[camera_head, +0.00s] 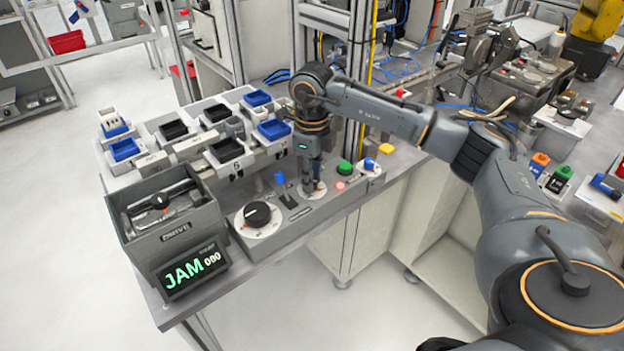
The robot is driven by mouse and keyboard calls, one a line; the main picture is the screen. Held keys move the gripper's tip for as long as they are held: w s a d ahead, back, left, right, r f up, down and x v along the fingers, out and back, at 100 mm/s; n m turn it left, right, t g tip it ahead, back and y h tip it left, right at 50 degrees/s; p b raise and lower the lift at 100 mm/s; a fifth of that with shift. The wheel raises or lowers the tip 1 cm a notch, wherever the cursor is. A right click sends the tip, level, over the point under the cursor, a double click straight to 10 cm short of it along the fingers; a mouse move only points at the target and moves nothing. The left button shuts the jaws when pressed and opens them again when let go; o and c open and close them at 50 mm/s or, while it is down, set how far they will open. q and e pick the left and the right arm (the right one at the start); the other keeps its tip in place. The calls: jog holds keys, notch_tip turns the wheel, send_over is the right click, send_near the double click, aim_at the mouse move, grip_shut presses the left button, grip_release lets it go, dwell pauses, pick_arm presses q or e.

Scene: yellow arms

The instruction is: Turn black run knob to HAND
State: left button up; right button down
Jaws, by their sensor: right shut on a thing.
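My right gripper (312,190) points down onto a round pale dial plate (303,195) on the grey control panel. It is shut on the knob at that plate; the fingers hide most of the knob, so its colour and pointer position cannot be read. A second, large black knob (257,213) with a red mark sits uncovered on a white dial to the left. Dial lettering is too small to read. My left gripper is out of view.
A blue-tipped lever (280,179) stands close left of the gripper. A green button (344,168), a lit red one (340,185) and a blue one (369,163) are to the right. A display (190,269) reads JAM 000. Trays with bins (228,150) stand behind.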

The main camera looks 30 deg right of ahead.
jog(key=shift+n, duration=0.8)
jog(key=shift+b, duration=0.3)
jog(key=c, duration=1.1)
grip_release()
jog(key=shift+r, duration=0.1)
notch_tip(320, 180, up, 12)
jog(key=shift+f, duration=0.1)
